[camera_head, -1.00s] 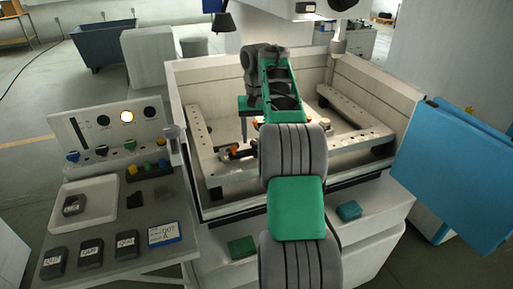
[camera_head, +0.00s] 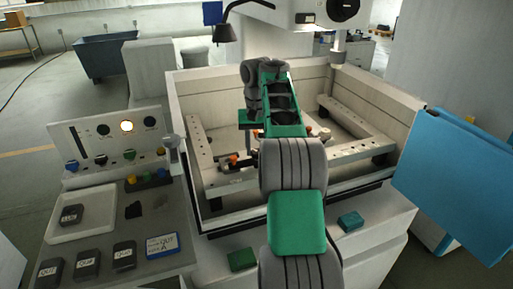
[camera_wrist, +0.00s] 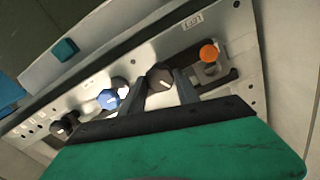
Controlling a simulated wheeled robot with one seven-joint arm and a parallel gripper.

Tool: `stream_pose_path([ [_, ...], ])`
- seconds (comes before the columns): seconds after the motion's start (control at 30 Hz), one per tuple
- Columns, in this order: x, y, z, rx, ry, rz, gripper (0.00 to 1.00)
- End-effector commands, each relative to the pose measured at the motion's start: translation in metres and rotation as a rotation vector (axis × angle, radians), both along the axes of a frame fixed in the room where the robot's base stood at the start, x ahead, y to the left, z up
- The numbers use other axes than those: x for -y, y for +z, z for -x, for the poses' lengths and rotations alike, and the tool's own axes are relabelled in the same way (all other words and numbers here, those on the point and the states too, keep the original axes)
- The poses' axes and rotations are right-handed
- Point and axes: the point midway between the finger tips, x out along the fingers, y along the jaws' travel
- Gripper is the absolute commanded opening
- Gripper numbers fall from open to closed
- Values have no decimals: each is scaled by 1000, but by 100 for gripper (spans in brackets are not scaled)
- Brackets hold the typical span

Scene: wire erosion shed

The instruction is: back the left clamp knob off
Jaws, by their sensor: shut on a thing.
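The left clamp knob (camera_wrist: 160,79) is a dark, faceted knob with a pale line on its face, near the middle of the wrist view. My gripper (camera_wrist: 161,83) is shut on it, with one finger on each side. An orange knob (camera_wrist: 208,53) stands on the clamp just right of it; in the head view this orange knob (camera_head: 233,159) shows at the left of the front rail (camera_head: 222,183).
A blue knob (camera_wrist: 108,98) stands close left of my fingers in the wrist view, with a dark knob (camera_wrist: 65,126) farther off. Tank walls (camera_head: 208,84) surround the rails. A blue panel (camera_head: 455,180) stands at right, a control console (camera_head: 112,140) at left.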

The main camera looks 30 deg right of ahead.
Motion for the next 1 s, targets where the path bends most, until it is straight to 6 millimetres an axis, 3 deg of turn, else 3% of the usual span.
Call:
stream_pose_path([
  [0.1, 0, 0, 0, 0, 0, 0, 0],
  [0.53, 0, 0, 0, 0, 71, 0, 0],
  [1.0, 0, 0, 0, 0, 444, 0, 0],
])
